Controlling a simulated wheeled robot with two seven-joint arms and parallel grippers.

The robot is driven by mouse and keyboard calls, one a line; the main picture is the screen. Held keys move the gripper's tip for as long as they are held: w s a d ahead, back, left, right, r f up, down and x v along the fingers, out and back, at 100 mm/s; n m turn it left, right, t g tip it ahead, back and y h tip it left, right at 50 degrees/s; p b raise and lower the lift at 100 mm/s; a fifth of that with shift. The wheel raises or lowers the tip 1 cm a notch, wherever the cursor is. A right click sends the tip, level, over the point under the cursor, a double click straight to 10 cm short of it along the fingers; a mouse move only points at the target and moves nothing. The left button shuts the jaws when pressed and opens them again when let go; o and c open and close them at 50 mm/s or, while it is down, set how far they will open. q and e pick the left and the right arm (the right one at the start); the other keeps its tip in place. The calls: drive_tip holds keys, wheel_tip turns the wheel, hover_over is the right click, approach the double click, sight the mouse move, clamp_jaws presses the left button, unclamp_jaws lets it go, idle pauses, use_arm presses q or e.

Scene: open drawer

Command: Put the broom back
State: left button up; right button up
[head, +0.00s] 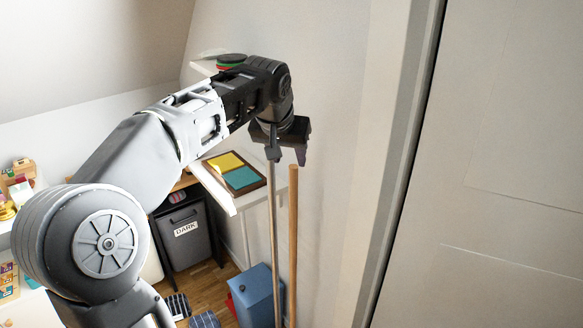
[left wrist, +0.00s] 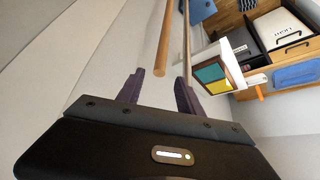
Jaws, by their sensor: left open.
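Two upright poles stand by the wall: a wooden handle (head: 293,245) with a rounded top and a thinner, paler pole (head: 276,245) to its left. Their lower ends are out of view, so I cannot tell which belongs to the broom. My left gripper (head: 286,157) is open and empty, pointing down just over the pole tops. In the left wrist view the wooden handle (left wrist: 165,42) ends in line with the gap between the open fingers (left wrist: 160,88), and the thin pole (left wrist: 187,40) lines up with the right finger. I see no contact. My right gripper is not in view.
A blue bin (head: 257,295) stands on the floor left of the poles. A white table with a yellow and teal board (head: 236,172) and a dark bin labelled DARK (head: 186,232) are further left. A large pale panel (head: 500,170) fills the right side.

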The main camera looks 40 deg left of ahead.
use_arm(q)
drive_tip(key=v, duration=0.4)
idle(0.8)
